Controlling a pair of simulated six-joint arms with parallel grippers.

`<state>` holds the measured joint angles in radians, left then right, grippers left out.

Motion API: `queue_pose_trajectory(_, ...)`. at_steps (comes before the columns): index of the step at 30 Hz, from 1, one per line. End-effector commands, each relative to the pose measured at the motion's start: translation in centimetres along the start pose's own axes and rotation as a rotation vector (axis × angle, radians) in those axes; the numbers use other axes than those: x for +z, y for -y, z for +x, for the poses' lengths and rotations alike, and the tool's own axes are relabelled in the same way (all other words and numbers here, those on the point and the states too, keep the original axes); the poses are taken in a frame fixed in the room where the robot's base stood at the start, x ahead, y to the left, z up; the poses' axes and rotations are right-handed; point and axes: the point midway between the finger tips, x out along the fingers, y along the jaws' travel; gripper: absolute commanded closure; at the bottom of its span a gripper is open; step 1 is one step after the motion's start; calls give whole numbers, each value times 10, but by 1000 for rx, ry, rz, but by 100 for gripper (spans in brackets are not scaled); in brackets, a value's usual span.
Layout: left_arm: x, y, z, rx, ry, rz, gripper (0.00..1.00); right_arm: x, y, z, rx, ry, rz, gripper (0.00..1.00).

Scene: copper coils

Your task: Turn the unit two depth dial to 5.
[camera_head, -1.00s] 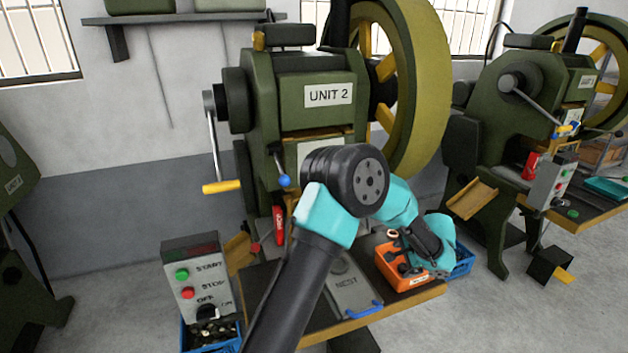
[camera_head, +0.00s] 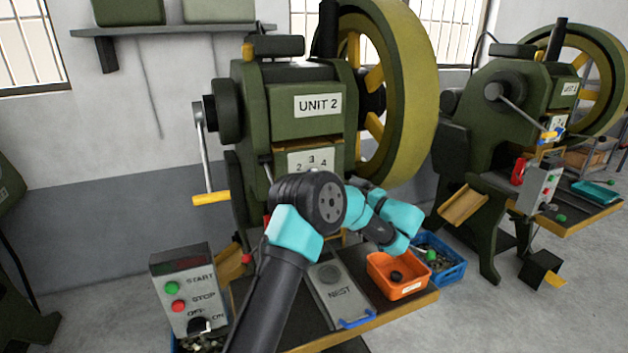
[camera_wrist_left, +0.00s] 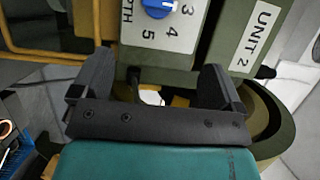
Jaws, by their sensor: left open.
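The unit two press (camera_head: 305,125) stands in the middle of the head view. Its pale dial plate (camera_head: 325,157) shows the numbers 2, 3 and 4 there; my arm hides the knob. In the left wrist view, the plate (camera_wrist_left: 150,45) shows 3, 4 and 5, and the blue dial knob (camera_wrist_left: 157,6) is cut by the top edge. Its pointer reading is not clear. My left gripper (camera_wrist_left: 155,85) is open and empty, its fingers apart below the plate in that picture. In the head view its fingers are hidden behind my arm. My right gripper is not in view.
An orange bin (camera_head: 380,281) and a blue crate (camera_head: 450,270) stand right of the nest plate (camera_head: 325,297). A control box (camera_head: 170,262) stands at lower left. A yellow-handled crank (camera_head: 210,198) juts from the press's left side. Another press stands at right.

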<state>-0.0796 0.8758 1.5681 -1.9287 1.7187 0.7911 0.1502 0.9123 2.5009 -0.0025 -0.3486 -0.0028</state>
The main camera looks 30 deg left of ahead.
Motion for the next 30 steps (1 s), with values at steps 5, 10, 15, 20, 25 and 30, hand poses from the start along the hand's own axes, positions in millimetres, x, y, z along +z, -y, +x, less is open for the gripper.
queue_pose_trajectory(5,0,0,1,2,0,1,7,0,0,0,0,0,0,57)
queue_pose_trajectory(10,0,0,12,2,1,1,7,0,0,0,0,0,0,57)
queue_pose_trajectory(15,1,0,34,3,3,1,7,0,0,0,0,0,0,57)
queue_pose_trajectory(20,1,0,62,3,3,1,7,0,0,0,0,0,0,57)
queue_pose_trajectory(25,1,-1,90,3,3,1,7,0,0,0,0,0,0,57)
queue_pose_trajectory(30,1,-1,119,3,2,3,7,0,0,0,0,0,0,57)
